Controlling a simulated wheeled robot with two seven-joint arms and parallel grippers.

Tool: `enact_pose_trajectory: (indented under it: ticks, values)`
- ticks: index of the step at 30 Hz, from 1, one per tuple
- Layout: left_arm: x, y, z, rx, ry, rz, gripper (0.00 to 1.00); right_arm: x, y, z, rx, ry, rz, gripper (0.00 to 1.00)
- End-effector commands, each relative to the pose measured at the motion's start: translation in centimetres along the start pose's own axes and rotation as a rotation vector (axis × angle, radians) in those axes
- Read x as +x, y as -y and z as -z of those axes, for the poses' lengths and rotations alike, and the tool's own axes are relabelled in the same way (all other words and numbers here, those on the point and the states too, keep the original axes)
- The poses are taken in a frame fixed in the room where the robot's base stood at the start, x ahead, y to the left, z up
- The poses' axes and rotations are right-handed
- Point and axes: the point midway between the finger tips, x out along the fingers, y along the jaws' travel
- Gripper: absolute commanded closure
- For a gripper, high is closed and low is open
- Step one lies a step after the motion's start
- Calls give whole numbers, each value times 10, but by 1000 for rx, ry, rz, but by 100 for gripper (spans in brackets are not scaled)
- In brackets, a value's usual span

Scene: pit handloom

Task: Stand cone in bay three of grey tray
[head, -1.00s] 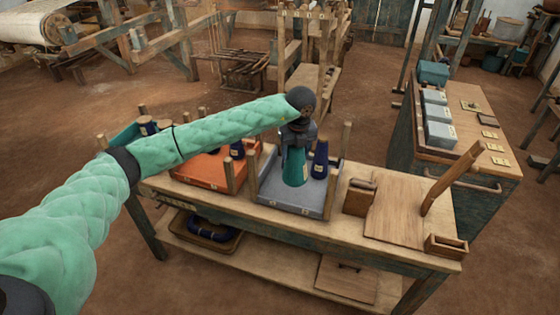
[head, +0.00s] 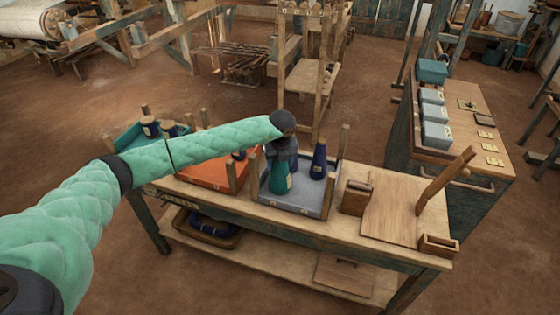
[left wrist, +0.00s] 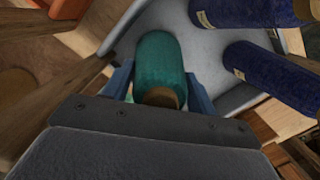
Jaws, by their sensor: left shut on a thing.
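My left gripper (head: 281,157) is shut on a teal cone (head: 279,180), which it holds upright in the front left part of the grey tray (head: 318,203). The cone also shows in the left wrist view (left wrist: 158,62) between the blue-grey fingers. I cannot tell whether its base touches the tray floor. A dark blue cone (head: 318,160) stands in the tray to the right. The left wrist view shows two dark blue cones, one (left wrist: 250,10) and another (left wrist: 270,78), beside the teal one. My right gripper is not in view.
An orange tray (head: 196,176) stands left of the grey tray, with a teal tray (head: 127,137) farther left. Wooden posts (head: 330,193) rise at the tray corners. A wooden block (head: 356,198) and a board (head: 393,210) lie to the right.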

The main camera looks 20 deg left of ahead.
Motion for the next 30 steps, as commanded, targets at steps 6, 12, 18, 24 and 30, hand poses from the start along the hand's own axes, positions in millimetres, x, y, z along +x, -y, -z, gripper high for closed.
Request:
enact_pose_trajectory:
  ticks: [6,12,18,24,30]
  values:
    - [3,0,0,0,1,1,85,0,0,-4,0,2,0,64]
    - [4,0,0,0,1,1,85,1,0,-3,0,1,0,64]
    - [4,0,0,0,1,0,23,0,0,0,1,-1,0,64]
    - [4,0,0,0,1,0,21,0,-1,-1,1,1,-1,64]
    - [1,0,0,-1,1,1,21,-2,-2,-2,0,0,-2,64]
